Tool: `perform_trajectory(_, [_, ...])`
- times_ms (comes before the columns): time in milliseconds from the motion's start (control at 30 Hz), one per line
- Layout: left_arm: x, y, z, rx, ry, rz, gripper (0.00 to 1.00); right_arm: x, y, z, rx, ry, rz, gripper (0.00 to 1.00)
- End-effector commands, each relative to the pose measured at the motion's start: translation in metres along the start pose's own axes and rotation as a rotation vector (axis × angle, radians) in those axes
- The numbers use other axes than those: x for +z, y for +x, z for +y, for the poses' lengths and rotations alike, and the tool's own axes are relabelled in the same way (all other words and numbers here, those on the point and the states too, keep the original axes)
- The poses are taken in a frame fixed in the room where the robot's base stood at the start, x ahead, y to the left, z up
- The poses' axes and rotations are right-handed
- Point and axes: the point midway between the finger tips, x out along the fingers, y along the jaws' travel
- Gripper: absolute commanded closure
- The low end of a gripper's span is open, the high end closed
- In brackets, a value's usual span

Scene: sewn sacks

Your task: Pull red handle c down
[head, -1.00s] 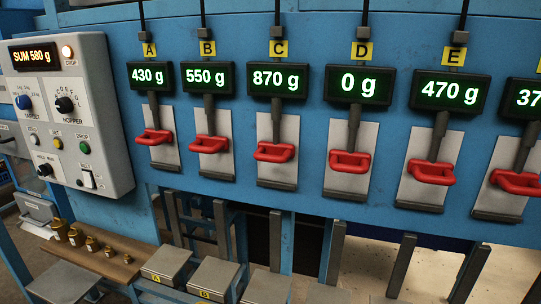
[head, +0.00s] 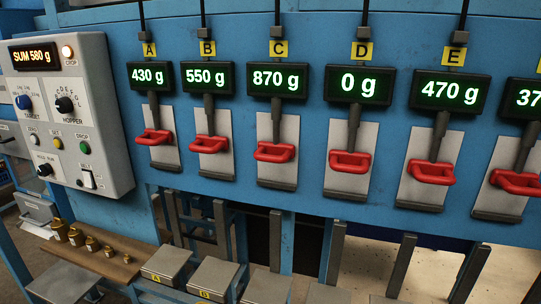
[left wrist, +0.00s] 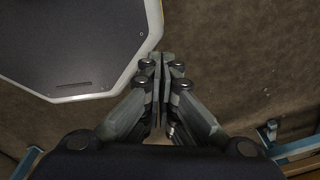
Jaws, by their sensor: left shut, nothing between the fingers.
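Red handle C (head: 274,151) is in the head view, under the yellow C label (head: 279,47) and the display reading 870 g (head: 280,80). It sits at the end of a dark lever in front of a grey plate (head: 291,128). Similar red handles stand under A (head: 154,136), B (head: 208,144), D (head: 349,161) and E (head: 432,172). No gripper shows in the head view. My left gripper (left wrist: 160,58) shows in the left wrist view, shut and empty, away from any handle, above a brown floor.
A grey control box (head: 75,115) reading SUM 580 g is at the left. Brass weights (head: 76,236) stand on a wooden shelf (head: 110,268). Grey platforms (head: 166,265) are below the blue panel (head: 250,207). A dark, white-rimmed plate (left wrist: 75,45) is beside my left gripper.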

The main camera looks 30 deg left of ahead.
Motion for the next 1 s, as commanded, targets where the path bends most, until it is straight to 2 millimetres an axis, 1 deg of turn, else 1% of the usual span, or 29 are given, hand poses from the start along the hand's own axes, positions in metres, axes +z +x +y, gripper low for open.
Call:
perform_trajectory(433, [0.001,0.000,-0.002,-0.002,0.000,0.000,1.00,0.000,0.000,0.000,0.000,0.000,0.000,1.00])
perform_trajectory(467, [-0.001,-0.001,-0.003,-0.003,0.000,0.004,1.00,0.000,0.000,0.000,0.000,0.000,0.000,1.00])
perform_trajectory(567, [-0.019,-0.005,-0.001,0.000,-0.006,0.034,1.00,0.000,-0.002,0.000,0.000,0.000,0.000,1.00])
perform_trajectory(667, [-0.055,-0.015,0.002,0.005,-0.019,0.095,1.00,-0.001,-0.006,0.000,0.000,0.000,0.000,1.00])
perform_trajectory(700, [-0.074,-0.021,0.003,0.007,-0.024,0.128,1.00,-0.001,-0.008,0.000,0.000,0.000,0.000,1.00])
perform_trajectory(767, [-0.105,-0.033,0.003,0.009,-0.033,0.181,1.00,-0.001,-0.011,0.000,0.000,0.000,0.000,1.00])
perform_trajectory(800, [-0.127,-0.042,0.003,0.011,-0.042,0.219,1.00,-0.001,-0.013,0.000,0.000,0.000,0.000,1.00])
perform_trajectory(867, [-0.159,-0.058,0.002,0.013,-0.051,0.279,1.00,-0.001,-0.016,0.000,0.000,0.000,0.000,1.00])
perform_trajectory(900, [-0.180,-0.070,0.001,0.014,-0.058,0.317,1.00,-0.002,-0.018,0.000,0.000,0.000,0.000,1.00])
perform_trajectory(967, [-0.210,-0.089,-0.001,0.014,-0.067,0.374,1.00,-0.002,-0.020,0.000,0.000,0.000,0.000,1.00])
perform_trajectory(1000, [-0.230,-0.103,-0.003,0.013,-0.073,0.414,1.00,-0.002,-0.022,0.001,0.000,0.000,0.000,1.00])
